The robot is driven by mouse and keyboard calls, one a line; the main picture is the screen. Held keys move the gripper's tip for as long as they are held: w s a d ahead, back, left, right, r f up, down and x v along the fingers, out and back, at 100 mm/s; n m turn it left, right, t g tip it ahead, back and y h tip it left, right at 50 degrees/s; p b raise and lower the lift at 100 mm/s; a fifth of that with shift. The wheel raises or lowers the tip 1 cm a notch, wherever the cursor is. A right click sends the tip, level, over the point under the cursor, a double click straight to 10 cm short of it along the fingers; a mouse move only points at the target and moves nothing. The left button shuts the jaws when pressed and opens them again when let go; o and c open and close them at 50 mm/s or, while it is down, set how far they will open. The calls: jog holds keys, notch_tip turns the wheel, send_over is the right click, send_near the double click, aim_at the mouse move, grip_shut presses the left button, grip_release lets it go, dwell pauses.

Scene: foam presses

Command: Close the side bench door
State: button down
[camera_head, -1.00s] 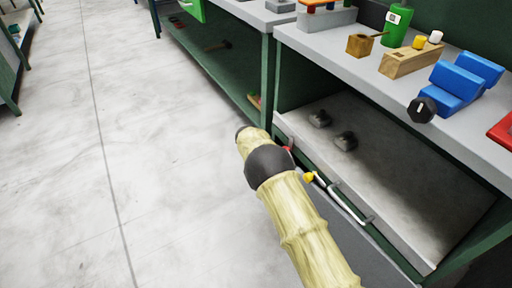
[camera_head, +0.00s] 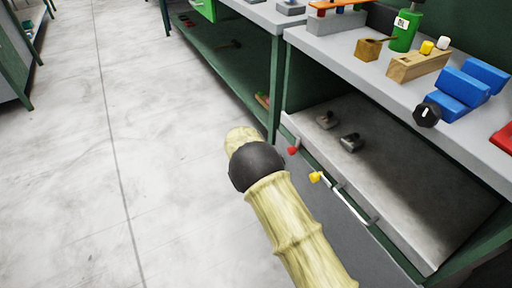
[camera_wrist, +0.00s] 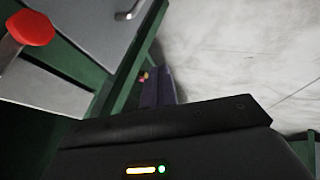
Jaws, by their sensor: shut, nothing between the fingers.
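The grey door panel (camera_head: 318,207) is on the front of the side bench, below its open bay. In the wrist view a grey panel (camera_wrist: 95,30) with a bar handle (camera_wrist: 128,12) fills the upper left. I cannot tell how far the door stands open. My gripper's black housing (camera_wrist: 190,135) spans the bottom of the wrist view. It is shut and empty; a dark finger-like part (camera_wrist: 157,88) shows beyond it. In the head view my gripper is hidden behind my arm.
A red knob (camera_wrist: 30,28) is close at the left of the wrist view; the head view also shows the red knob (camera_head: 294,146) and a yellow knob (camera_head: 315,177). Metal parts (camera_head: 350,142) lie in the bay. Blue blocks (camera_head: 455,90) sit on the benchtop. The floor at left is clear.

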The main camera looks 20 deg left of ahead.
jog(key=p+v, duration=0.1)
jog(key=v, duration=0.4)
jog(key=s+d+r+m+g+h+p, duration=0.1)
jog(key=d+r+m+g, duration=0.35)
jog(key=d, duration=1.05)
jog(key=d+r+m+t+p, duration=0.15)
jog(key=d+r, duration=0.55)
jog(key=d, duration=0.8)
jog(key=s+d+r+m+g, duration=0.1)
jog(key=s+d+r+m, duration=0.15)
jog(key=s+d, duration=0.75)
jog(key=s+d+r+m+g, duration=0.1)
jog(key=s+d+r+m, duration=0.15)
jog(key=s+d, duration=0.75)
jog(key=w+a+p+v, duration=0.1)
jog(key=w+p+v, duration=0.1)
jog(key=p+v, duration=1)
jog(key=w+a+r+p+v, duration=0.1)
jog(key=w+p+v, duration=0.1)
jog(key=p+v, duration=1.1)
jog(key=w+a+p+v, duration=0.1)
jog(key=w+p+v, duration=0.1)
jog(key=p+v, duration=1.1)
jog(key=shift+w+r, duration=0.3)
jog(key=shift+w, duration=0.05)
jog(key=shift+a, duration=0.1)
